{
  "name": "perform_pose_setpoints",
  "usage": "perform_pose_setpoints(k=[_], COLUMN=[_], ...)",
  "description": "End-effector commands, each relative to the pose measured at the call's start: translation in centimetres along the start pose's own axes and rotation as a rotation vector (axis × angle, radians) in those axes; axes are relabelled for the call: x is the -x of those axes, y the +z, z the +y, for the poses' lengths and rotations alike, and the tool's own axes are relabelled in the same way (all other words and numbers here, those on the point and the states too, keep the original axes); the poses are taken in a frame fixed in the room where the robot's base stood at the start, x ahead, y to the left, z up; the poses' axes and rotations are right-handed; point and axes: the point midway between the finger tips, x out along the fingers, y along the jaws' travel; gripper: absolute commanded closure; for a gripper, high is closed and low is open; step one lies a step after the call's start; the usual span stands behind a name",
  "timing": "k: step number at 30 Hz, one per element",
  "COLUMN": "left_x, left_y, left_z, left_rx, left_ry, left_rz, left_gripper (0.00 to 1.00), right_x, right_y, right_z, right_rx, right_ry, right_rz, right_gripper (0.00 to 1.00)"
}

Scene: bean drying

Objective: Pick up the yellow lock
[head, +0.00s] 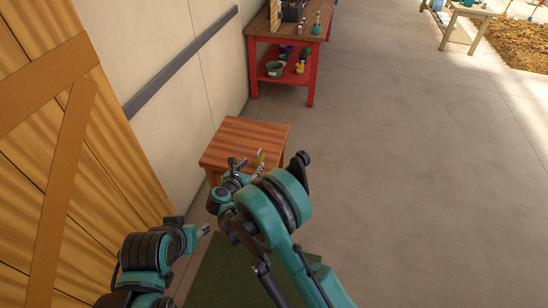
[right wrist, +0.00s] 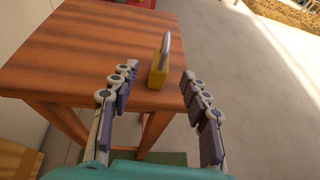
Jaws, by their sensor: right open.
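The yellow lock (right wrist: 157,74) with a grey shackle stands upright on the right edge area of the small wooden table (right wrist: 70,45). In the head view the lock (head: 261,156) shows small, partly hidden by my right gripper. My right gripper (right wrist: 158,71) is open and empty. In the right wrist view its two fingers stand to the left and right of the lock, which appears in the gap just beyond them. In the head view my right gripper (head: 248,168) reaches over the table. My left gripper (head: 204,229) is low at the left, too small to tell its jaws.
A red workbench (head: 311,70) with pots and tools stands behind the table. A pale wall (head: 190,60) and wooden door (head: 100,140) are at the left. A green mat (head: 215,275) lies in front. The concrete floor (head: 420,170) at the right is clear.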

Motion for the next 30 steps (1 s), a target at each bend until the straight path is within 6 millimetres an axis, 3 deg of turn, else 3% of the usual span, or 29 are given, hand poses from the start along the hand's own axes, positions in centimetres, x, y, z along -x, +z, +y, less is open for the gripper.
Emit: perform_pose_setpoints(k=[11,18,25,26,30], left_x=[-1.2,-2.4,-2.3,-2.3,-2.3], left_y=[0.8,1.7,1.6,1.6,1.6], left_z=[0.0,0.0,0.0,0.0,0.0], left_rx=[0.000,0.000,0.000,0.000,0.000], left_ry=[0.000,0.000,0.000,0.000,0.000], left_rz=[0.000,0.000,0.000,0.000,0.000], left_gripper=[0.57,0.57,0.57,0.57,0.57], right_x=[-3.9,-7.4,-7.7,-7.7,-7.7], right_y=[-0.6,-0.6,-0.4,-0.4,-0.4], right_z=[-0.2,-0.3,-0.3,-0.3,-0.2], right_rx=[-0.008,-0.007,-0.006,-0.006,-0.006], right_ry=[-0.006,-0.006,-0.004,-0.004,-0.004], right_rz=[0.007,0.007,0.006,0.006,0.006], right_gripper=[0.53,0.53,0.53,0.56,0.93])
